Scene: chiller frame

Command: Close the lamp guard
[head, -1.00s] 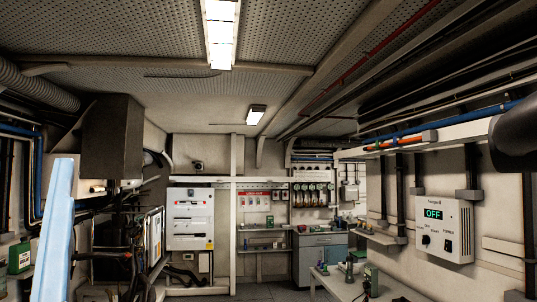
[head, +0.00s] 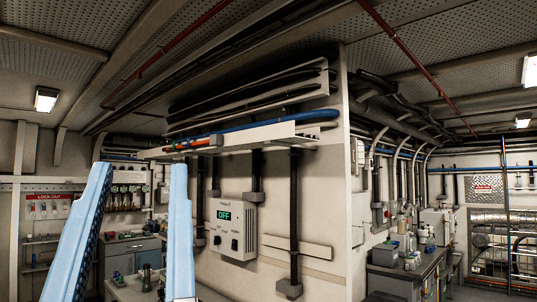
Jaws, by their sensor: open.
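My gripper (head: 141,168) shows at the lower left of the head view as two long light-blue fingers pointing up. They stand well apart, with nothing between them. I cannot pick out a lamp guard for certain. A long pale wall fixture (head: 250,138) with a red-orange piece at its left end runs along the wall beneath a blue pipe, to the right of my gripper. Whether it is a lamp or has a guard is unclear. Below it hangs a white control box (head: 232,228) with a green "OFF" display. My gripper appears apart from both.
A bench (head: 130,290) with small items stands low behind the fingers. A wall corner (head: 347,180) juts out right of the control box. A lit ceiling lamp (head: 46,99) is at upper left.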

